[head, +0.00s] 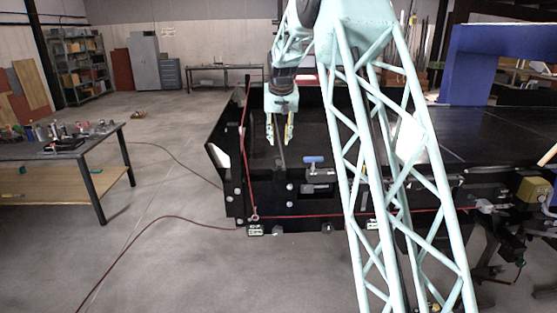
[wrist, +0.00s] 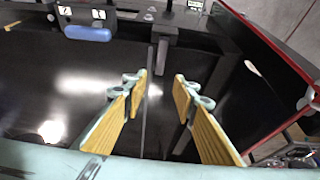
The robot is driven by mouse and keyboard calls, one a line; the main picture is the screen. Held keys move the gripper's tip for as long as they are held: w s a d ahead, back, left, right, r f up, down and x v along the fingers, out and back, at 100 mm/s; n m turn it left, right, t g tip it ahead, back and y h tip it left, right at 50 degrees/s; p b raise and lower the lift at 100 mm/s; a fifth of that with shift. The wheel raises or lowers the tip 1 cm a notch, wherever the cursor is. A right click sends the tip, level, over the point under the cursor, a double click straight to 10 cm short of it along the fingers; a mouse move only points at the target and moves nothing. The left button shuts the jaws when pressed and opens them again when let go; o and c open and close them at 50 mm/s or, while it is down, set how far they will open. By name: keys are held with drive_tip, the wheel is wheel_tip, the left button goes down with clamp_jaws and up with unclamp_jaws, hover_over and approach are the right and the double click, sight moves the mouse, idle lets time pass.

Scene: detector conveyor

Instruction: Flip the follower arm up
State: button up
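The follower arm appears to be the slim grey bar (head: 280,150) rising from the black front rail of the conveyor in the head view. In the wrist view a dark bar (wrist: 159,58) runs from a grey block at the rail toward my fingers. My gripper (head: 280,131) is above the conveyor's left end, pointing down. Its two tan-padded fingers are spread, with a clear gap between them in the wrist view (wrist: 162,80). The bar's end lies near that gap; I cannot tell whether it touches a finger. Nothing is visibly held.
A blue handle (head: 314,160) sits on the rail right of the bar; it also shows in the wrist view (wrist: 88,34). The black conveyor belt (wrist: 75,85) is shiny and empty below my fingers. A red cord (head: 320,216) runs along the front. A workbench (head: 62,145) stands left.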

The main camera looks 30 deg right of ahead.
sight(278, 161)
drive_tip(key=shift+p+x, duration=0.9)
drive_tip(key=shift+x, duration=5.6)
drive_tip(key=shift+c, duration=0.6)
clamp_jaws()
